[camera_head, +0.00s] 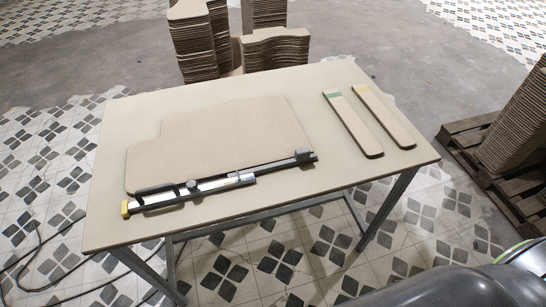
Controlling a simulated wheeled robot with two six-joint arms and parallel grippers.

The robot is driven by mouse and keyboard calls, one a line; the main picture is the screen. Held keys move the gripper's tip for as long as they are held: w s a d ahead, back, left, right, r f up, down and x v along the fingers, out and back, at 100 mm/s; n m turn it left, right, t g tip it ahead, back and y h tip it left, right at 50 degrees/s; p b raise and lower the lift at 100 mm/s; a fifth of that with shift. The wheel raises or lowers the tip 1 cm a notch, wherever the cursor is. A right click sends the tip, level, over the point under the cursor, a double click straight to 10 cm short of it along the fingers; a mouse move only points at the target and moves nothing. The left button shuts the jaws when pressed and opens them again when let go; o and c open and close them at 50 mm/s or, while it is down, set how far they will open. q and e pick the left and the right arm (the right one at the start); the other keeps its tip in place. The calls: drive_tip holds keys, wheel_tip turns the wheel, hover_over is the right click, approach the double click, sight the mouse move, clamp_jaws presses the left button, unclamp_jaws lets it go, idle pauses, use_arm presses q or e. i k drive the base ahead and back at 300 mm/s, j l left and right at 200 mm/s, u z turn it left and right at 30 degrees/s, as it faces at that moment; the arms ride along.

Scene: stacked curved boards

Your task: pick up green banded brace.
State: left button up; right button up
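The green banded brace (352,124) is a long, narrow tan board with a green band across its far end. It lies flat on the right part of the table (235,226), slanting from far left to near right. A similar brace with a yellow band (385,118) lies just to its right, nearly parallel, with a narrow gap between them. Nothing covers either brace. Neither of my grippers shows in the head view.
A large tan board (220,140) lies left of the braces, with a metal clamp-like bar (215,187) along its near edge. Stacks of curved boards (273,48) stand behind the table. A pallet (470,140) with more boards is at right. The table's near right corner is bare.

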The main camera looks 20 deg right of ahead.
sight(365, 140)
drive_tip(key=z, duration=1.35)
